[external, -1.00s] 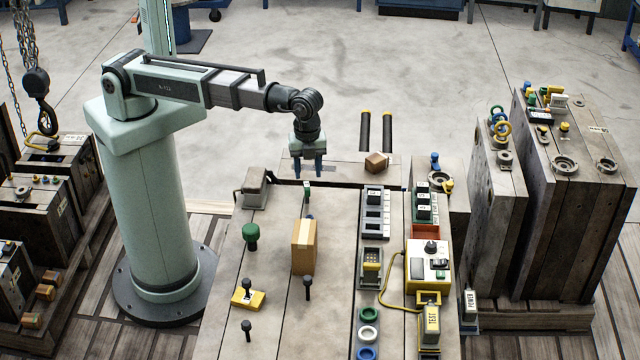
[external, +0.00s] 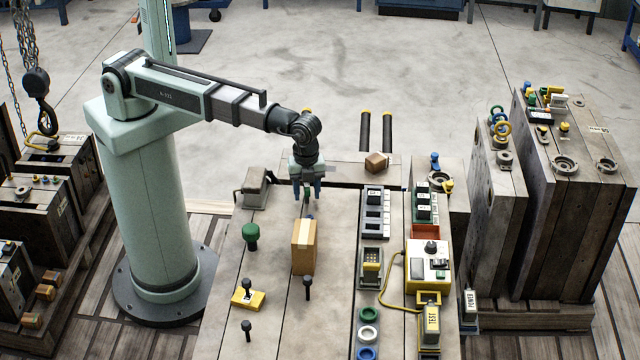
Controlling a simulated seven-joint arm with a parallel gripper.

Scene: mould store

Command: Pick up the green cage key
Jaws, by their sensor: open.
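My gripper (external: 307,196) is open and points straight down at the far end of the wooden table. A small upright piece with a green top, which looks like the green cage key (external: 308,193), stands between and just below its two blue fingers. The fingers partly hide it, and I cannot tell whether either one touches it.
A tan box (external: 304,247) stands just nearer the camera than my gripper. A green-headed knob (external: 250,233) stands to the left, and a grey block (external: 255,188) lies beyond it. A grey switch strip (external: 374,213) lies to the right.

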